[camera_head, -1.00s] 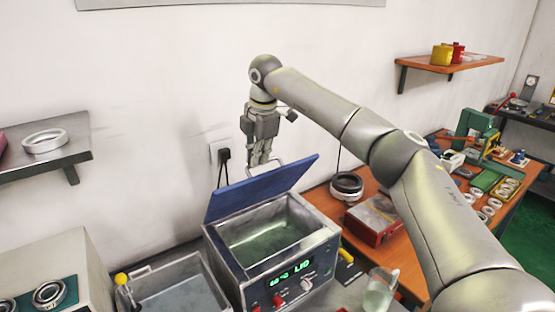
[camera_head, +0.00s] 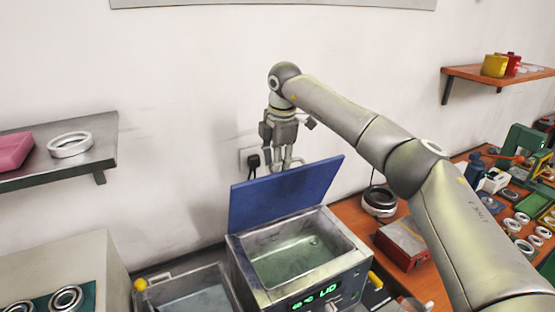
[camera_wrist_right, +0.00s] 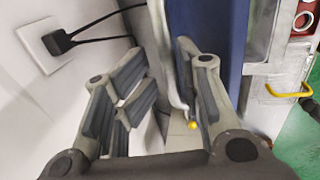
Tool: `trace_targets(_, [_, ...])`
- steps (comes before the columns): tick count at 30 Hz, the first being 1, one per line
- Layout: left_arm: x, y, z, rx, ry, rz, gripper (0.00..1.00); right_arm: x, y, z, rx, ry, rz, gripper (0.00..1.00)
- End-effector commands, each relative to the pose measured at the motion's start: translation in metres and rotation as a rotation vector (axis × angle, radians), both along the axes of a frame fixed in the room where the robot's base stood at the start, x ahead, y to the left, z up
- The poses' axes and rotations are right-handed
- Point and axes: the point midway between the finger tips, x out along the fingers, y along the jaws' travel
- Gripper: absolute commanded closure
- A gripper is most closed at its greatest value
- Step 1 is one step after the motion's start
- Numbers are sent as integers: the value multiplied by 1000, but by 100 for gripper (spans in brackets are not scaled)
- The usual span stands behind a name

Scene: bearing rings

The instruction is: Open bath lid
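The bath (camera_head: 345,268) is a metal tank with an open top and a green display. Its blue lid (camera_head: 285,195) stands raised and steep along the tank's rear edge, and the inside shows. My right gripper (camera_head: 284,163) points down behind the lid's upper edge, by its pale handle. In the right wrist view, the gripper (camera_wrist_right: 158,78) has its fingers apart, with the curved handle (camera_wrist_right: 172,70) between them, nearer the right finger. The blue lid (camera_wrist_right: 205,25) is just beyond that finger. I cannot tell whether they touch. My left gripper is not in view.
A wall socket with a black plug (camera_head: 253,161) is close behind the gripper. A second metal basin (camera_head: 200,295) stands left of the bath. A red box (camera_head: 402,243) and a dark ring (camera_head: 379,201) are on the orange bench at right. A shelf (camera_head: 100,150) juts out at left.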

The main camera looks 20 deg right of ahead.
Motion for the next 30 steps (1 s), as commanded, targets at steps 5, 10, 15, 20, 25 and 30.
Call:
trace_targets(5, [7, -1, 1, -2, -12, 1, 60, 0, 1, 3, 2, -4, 0, 68])
trace_targets(10, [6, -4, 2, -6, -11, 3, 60, 0, 0, 8, 3, -7, -1, 68])
trace_targets(15, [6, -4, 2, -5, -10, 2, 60, -4, -1, 32, 2, -9, -1, 68])
trace_targets(20, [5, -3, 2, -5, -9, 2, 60, -11, 0, 67, 3, -9, 0, 68])
trace_targets(25, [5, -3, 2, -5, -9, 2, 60, -17, -1, 98, 3, -8, -1, 68])
trace_targets(30, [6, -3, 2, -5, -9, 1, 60, -21, -1, 116, 1, -5, 0, 68])
